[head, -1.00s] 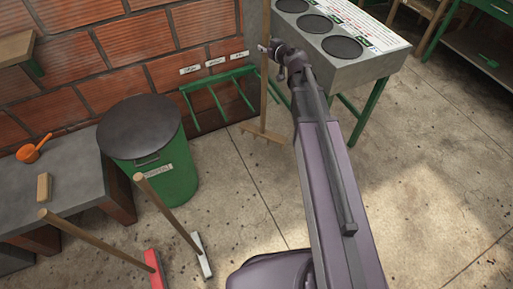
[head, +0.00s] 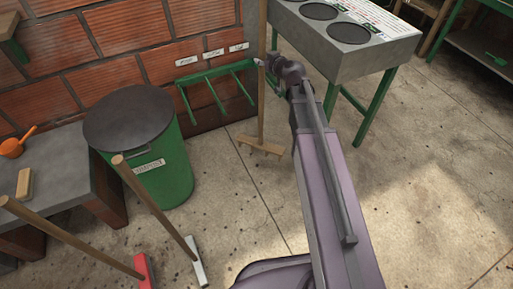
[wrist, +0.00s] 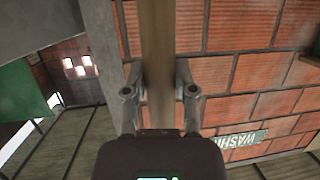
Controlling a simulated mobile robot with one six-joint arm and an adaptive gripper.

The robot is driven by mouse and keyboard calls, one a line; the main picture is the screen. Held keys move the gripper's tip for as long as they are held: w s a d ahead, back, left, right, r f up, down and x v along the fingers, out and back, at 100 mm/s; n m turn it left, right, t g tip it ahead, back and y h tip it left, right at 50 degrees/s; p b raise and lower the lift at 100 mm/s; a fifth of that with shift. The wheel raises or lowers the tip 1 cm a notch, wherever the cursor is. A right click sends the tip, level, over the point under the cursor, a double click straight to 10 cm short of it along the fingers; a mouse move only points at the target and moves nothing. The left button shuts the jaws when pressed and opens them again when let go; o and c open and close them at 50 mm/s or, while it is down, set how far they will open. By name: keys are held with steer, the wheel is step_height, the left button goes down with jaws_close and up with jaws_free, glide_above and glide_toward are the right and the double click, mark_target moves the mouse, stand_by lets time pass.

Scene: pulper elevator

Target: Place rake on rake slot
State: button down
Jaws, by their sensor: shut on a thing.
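The rake (head: 260,110) is a long wooden pole with a wooden crossbar at its lower end. It hangs nearly upright, crossbar down, just right of the green rack. My gripper (head: 271,66) is shut on the pole in its upper part. In the wrist view, both fingers of my gripper (wrist: 158,88) close on the sides of the rake's pole (wrist: 158,40). The rake slot appears to be on the green wall rack (head: 217,77), which has several prongs and white labels above. The label writing is too small to read in the head view. The pole's top is out of frame.
A concrete counter with round dark plates (head: 350,58) on green legs stands right of the rake. A green lidded bin (head: 165,172) is left of the rack. Two long-handled tools (head: 155,205) (head: 75,238) stand in front of it. Open floor lies to the right.

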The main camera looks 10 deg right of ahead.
step_height(320, 180, down, 22)
steer(key=s+a+b, duration=0.1)
steer(key=a+b, duration=0.1)
steer(key=b, duration=1.8)
steer(key=shift+s+a+r+n+y+b, duration=0.15)
steer(key=shift+a+r+n+y+b, duration=0.1)
steer(key=shift+n+y+b, duration=0.15)
steer(key=w+d, duration=0.4)
steer(key=w, duration=0.3)
steer(key=w+d+f+b, duration=0.1)
steer(key=w+d, duration=0.3)
steer(key=w, duration=0.2)
steer(key=shift+w+d+f, duration=0.15)
steer(key=shift+w+f, duration=0.1)
steer(key=shift+w, duration=0.15)
steer(key=shift+f+b, duration=1.8)
steer(key=shift+b, duration=0.2)
steer(key=shift+c, duration=2.1)
jaws_free()
